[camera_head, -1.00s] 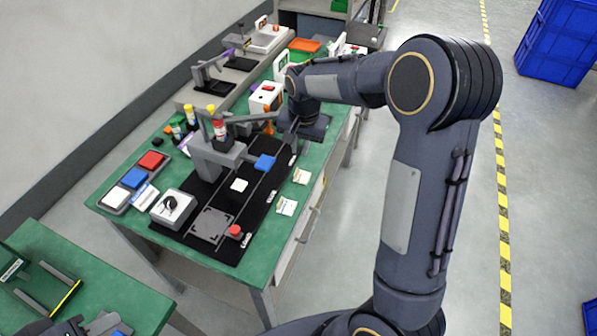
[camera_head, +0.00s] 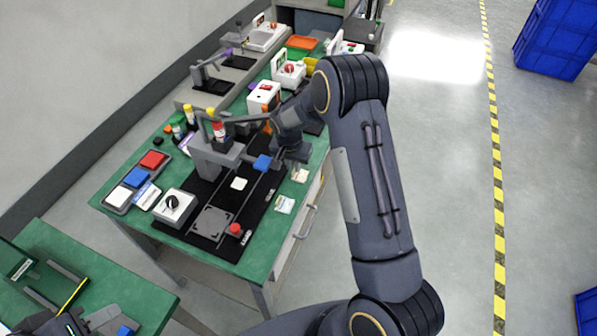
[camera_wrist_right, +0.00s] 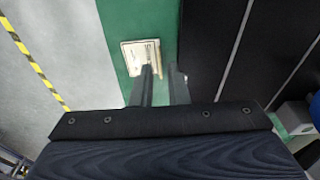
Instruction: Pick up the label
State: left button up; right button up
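A small cream label with print (camera_wrist_right: 140,58) lies flat on the green table strip beside the black mat. In the head view, this label (camera_head: 300,176) appears just below my right gripper (camera_head: 294,160). A second cream label (camera_head: 284,204) lies nearer the front on the same strip. In the right wrist view my right gripper (camera_wrist_right: 162,72) is open, with a gap between its two fingers. The left finger overlaps the label's right part in the picture; the other is right of it. I cannot tell the height above it. A dark part at the bottom left may be my left gripper (camera_head: 68,323).
Open floor lies to the right.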

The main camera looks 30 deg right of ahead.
notch_tip(320, 180, down, 2)
jog(key=shift+w+d+f, duration=0.1)
jog(key=shift+w, duration=0.05)
grip_shut()
dwell(0.3)
